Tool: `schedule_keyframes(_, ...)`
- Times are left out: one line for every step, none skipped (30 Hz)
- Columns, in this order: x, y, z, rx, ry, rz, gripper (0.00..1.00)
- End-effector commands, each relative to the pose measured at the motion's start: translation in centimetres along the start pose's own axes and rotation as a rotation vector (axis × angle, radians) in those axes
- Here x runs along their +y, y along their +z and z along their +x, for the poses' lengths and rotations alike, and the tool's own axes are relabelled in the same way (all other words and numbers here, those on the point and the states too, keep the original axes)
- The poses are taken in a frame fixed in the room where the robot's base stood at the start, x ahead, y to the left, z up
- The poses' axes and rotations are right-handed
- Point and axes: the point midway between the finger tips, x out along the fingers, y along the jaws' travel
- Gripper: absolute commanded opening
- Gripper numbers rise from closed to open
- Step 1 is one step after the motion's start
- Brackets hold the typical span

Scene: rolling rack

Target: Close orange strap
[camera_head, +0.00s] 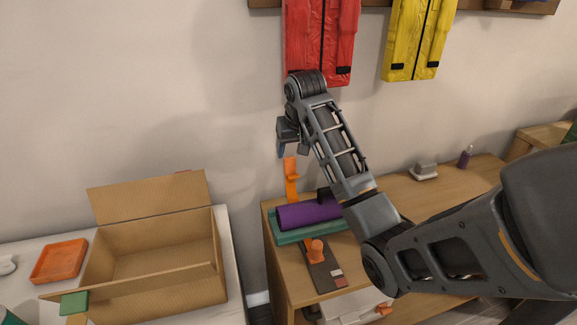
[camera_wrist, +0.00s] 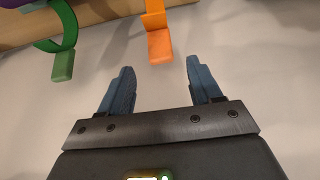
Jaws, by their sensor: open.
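The orange strap (camera_head: 291,178) stands up from the left end of the purple roll (camera_head: 308,212) on the wooden table. Its free end is raised, and the strap is not lying over the roll. My gripper (camera_head: 290,152) is just above the strap's upper end in the head view. In the wrist view, the orange strap (camera_wrist: 160,42) has its flat end tab in front of the gap between the two blue fingers. My gripper (camera_wrist: 160,68) is open and empty there, with the tab apart from both fingers.
A green strap (camera_wrist: 62,62) hangs left of the orange one in the wrist view. An open cardboard box (camera_head: 150,246) and an orange tray (camera_head: 59,261) stand on the left table. Red and yellow garments (camera_head: 319,40) hang on the wall above.

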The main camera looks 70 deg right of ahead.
Motion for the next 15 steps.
schedule_keyframes(0.1, 0.1, 1.1, -0.004, 0.001, 0.002, 0.64)
schedule_keyframes(0.1, 0.1, 1.7, -0.005, 0.001, 0.002, 0.64)
schedule_keyframes(0.1, 0.1, 2.5, -0.004, 0.001, 0.001, 0.64)
schedule_keyframes(0.1, 0.1, 3.1, -0.005, 0.001, 0.001, 0.64)
schedule_keyframes(0.1, 0.1, 3.7, -0.004, 0.001, 0.001, 0.64)
schedule_keyframes(0.1, 0.1, 4.5, -0.004, 0.001, 0.001, 0.64)
schedule_keyframes(0.1, 0.1, 5.0, -0.003, 0.001, 0.0, 0.64)
schedule_keyframes(0.1, 0.1, 5.5, -0.004, 0.001, 0.0, 0.64)
schedule_keyframes(0.1, 0.1, 6.1, -0.003, 0.001, 0.0, 0.64)
schedule_keyframes(0.1, 0.1, 6.6, -0.003, 0.001, 0.0, 0.64)
schedule_keyframes(0.0, 0.1, 7.0, -0.001, 0.001, 0.0, 0.64)
schedule_keyframes(0.0, 0.1, 7.5, -0.002, 0.001, -0.001, 0.64)
schedule_keyframes(0.0, 0.0, 7.8, -0.001, 0.001, -0.001, 0.64)
schedule_keyframes(0.0, 0.0, 8.1, 0.0, 0.0, -0.001, 0.64)
schedule_keyframes(0.0, 0.0, 8.4, 0.0, 0.0, -0.001, 0.64)
